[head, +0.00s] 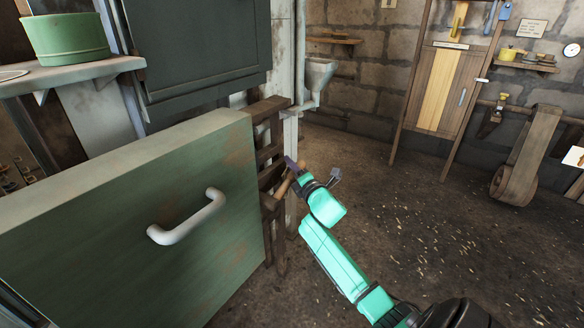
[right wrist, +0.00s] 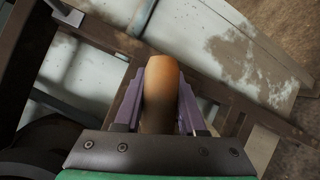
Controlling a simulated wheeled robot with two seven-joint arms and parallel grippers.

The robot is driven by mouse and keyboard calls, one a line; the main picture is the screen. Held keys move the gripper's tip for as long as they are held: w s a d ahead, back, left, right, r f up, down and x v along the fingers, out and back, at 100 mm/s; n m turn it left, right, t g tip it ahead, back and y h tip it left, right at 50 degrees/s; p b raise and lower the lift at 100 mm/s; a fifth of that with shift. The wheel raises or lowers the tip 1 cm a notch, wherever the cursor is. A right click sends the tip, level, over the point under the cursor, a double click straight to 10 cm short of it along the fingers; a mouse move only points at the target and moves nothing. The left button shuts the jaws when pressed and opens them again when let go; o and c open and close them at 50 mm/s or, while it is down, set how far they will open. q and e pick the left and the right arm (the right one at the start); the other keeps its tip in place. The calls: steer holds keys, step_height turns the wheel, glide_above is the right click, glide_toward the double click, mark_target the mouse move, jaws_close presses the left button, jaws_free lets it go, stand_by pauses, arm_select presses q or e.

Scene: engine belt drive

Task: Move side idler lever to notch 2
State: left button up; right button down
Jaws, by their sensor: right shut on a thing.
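The side idler lever's rounded tan wooden handle (right wrist: 161,88) stands between the purple fingers of my right gripper (right wrist: 160,100) in the right wrist view, and the fingers are closed on it. In the head view, a small part of the handle (head: 283,187) shows beside my right gripper (head: 293,170), next to a dark brown rusty frame (head: 268,152). The frame's bars also show in the right wrist view (right wrist: 100,38). I cannot tell which notch the lever is in. The lever's lower part is hidden. My left gripper is not in view.
A green panel (head: 120,215) with a white handle (head: 190,218) fills the left of the head view, close to the frame. A green round tub (head: 65,38) stands on a shelf (head: 75,72) above. The floor (head: 420,210) to the right is open.

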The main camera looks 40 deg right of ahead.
steer(key=shift+f, duration=0.15)
